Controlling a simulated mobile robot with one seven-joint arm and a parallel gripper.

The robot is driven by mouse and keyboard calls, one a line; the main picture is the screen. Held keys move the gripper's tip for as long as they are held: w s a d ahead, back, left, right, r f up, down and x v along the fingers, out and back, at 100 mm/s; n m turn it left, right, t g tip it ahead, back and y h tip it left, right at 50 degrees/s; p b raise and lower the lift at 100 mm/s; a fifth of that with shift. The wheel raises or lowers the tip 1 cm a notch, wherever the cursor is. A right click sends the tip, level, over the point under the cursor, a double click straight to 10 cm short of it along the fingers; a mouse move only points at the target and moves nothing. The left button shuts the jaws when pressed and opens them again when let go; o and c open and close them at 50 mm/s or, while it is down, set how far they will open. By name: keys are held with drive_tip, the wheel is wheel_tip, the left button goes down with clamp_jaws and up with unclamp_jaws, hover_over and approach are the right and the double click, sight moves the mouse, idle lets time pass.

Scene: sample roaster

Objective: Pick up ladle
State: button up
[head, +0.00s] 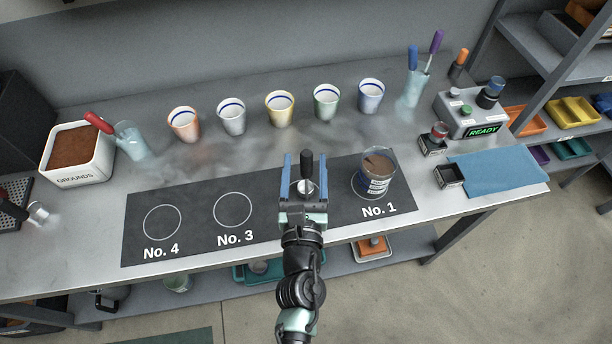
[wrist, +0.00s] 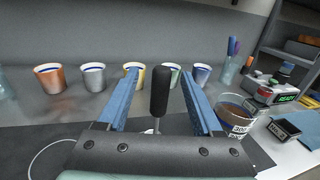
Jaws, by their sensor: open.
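The ladle (head: 307,161) has a black handle and a shiny metal lower part. In the head view it stands upright at the middle of the dark mat (head: 190,250), between the No. 3 and No. 1 spots. My gripper (head: 305,172) is open, with its blue fingers on either side of the handle. In the wrist view the black handle (wrist: 159,94) rises between the two fingers, with a visible gap on each side. The ladle's lower end is mostly hidden by my gripper body.
A glass with brown contents (head: 375,182) stands on No. 1, right of my gripper. A row of several cups (head: 279,110) stands behind. A grounds box (head: 78,170) is at left; a READY device (head: 466,116) and blue cloth (head: 497,172) are at right. Spots No. 3 and No. 4 are empty.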

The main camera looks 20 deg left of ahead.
drive_tip(key=x, duration=0.6)
drive_tip(key=shift+f, duration=0.25)
drive_tip(key=shift+d, duration=0.15)
clamp_jaws()
